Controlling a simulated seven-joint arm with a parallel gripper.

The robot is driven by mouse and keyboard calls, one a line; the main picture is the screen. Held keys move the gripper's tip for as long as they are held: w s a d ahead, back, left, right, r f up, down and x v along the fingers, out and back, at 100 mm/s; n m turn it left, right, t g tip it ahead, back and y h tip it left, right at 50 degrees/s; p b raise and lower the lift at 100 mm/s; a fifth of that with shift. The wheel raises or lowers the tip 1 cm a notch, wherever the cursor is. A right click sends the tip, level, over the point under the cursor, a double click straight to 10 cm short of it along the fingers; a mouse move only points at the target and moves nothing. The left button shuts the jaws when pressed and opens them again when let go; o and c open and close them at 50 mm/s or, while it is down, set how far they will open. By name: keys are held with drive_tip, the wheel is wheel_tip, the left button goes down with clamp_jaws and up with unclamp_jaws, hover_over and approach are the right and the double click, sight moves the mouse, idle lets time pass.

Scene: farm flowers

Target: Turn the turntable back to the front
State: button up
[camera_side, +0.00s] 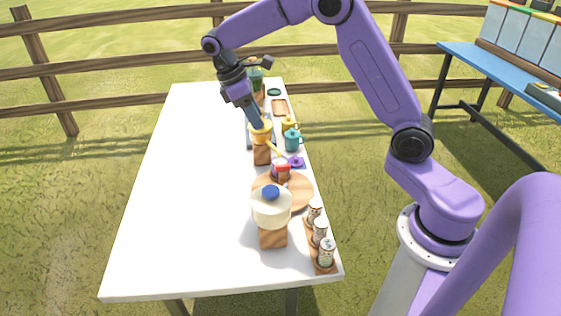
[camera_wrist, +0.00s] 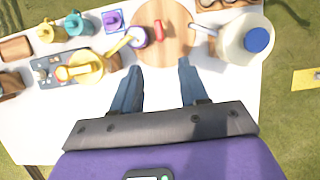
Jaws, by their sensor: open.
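The turntable is a round wooden disc (camera_side: 302,194) on the white table, and it also shows at the top of the wrist view (camera_wrist: 165,18). A small purple-and-white jar (camera_wrist: 138,38) stands at the disc's left edge in the wrist view. My gripper (camera_wrist: 160,66) is open, its blue fingers apart with nothing between them, and the disc lies beyond the fingertips. In the side view my gripper (camera_side: 257,120) is over the table near a yellow pot.
A cream jug with a blue lid (camera_side: 271,206) stands close beside the disc. Several jars sit on a wooden rack (camera_side: 325,262) at the table edge. The yellow pot (camera_side: 260,132) and a teal pot (camera_side: 292,140) stand farther back. The table's left side is clear.

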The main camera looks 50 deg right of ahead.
sight(282, 165)
drive_tip(key=x, duration=1.7)
drive_tip(key=shift+d+f, duration=0.2)
drive_tip(key=shift+f, duration=0.05)
clamp_jaws()
